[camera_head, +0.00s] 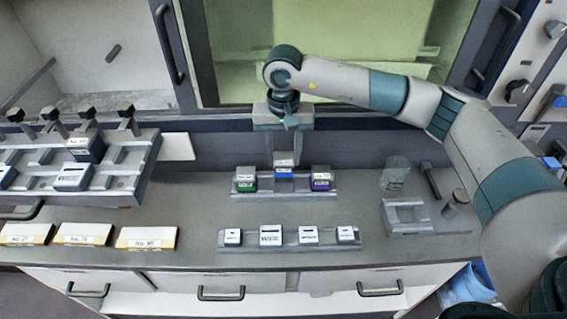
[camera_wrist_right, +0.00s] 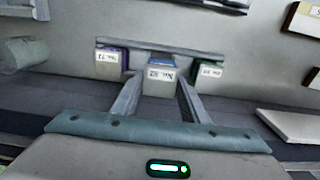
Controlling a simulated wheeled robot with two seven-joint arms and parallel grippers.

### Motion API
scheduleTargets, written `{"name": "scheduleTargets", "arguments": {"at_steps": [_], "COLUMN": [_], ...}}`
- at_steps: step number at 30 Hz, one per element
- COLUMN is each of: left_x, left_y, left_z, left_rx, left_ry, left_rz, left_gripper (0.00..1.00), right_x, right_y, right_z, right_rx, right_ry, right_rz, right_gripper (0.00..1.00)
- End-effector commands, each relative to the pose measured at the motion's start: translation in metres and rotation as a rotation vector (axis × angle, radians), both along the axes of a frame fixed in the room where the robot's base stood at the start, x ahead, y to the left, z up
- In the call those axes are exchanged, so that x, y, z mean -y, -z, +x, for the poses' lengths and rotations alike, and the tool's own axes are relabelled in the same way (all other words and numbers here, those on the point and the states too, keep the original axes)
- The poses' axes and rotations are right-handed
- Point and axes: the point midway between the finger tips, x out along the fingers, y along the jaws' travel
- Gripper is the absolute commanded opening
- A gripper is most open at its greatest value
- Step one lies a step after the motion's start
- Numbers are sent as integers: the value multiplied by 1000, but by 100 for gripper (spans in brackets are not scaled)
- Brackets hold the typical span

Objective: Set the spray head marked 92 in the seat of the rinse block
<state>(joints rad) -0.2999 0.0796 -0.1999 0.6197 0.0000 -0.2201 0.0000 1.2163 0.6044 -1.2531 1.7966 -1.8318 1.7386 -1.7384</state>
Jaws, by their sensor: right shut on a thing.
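A grey rack (camera_head: 272,190) near the middle of the counter carries three small labelled blocks, presumably the spray heads: a green one (camera_head: 245,180), a blue one (camera_head: 284,171) and a purple one (camera_head: 321,181). My right gripper (camera_head: 284,158) reaches down from behind and is shut on the blue one, which is still at the rack's middle place. In the right wrist view the blue one (camera_wrist_right: 160,74) sits between the fingers; the purple one (camera_wrist_right: 111,62) and green one (camera_wrist_right: 208,73) stand either side. Their numbers are too small to read surely. I cannot surely tell which fixture is the rinse block. My left gripper is out of view.
A grey fixture (camera_head: 408,221) stands right, with a clear glass (camera_head: 395,174) behind it. A front rail (camera_head: 290,247) holds several white labelled blocks. A stepped rack (camera_head: 118,183) stands left, with yellow-edged labelled plates (camera_head: 147,238) before it. Bare counter lies between the two middle rails.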

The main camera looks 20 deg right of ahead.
Motion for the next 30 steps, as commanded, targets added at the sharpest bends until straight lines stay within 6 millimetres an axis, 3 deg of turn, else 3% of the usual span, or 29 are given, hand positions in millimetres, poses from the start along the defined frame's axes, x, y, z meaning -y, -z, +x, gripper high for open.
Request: {"name": "scheduleTargets", "arguments": {"at_steps": [14,30], "left_x": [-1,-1], "left_y": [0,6], "left_z": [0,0], "left_rx": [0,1], "left_ry": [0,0], "left_rz": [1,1], "left_gripper": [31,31], "right_x": [0,0], "right_y": [-7,-35], "right_z": [0,0], "right_rx": [2,2], "right_ry": [1,0], "right_rz": [0,2], "right_gripper": [14,14]}}
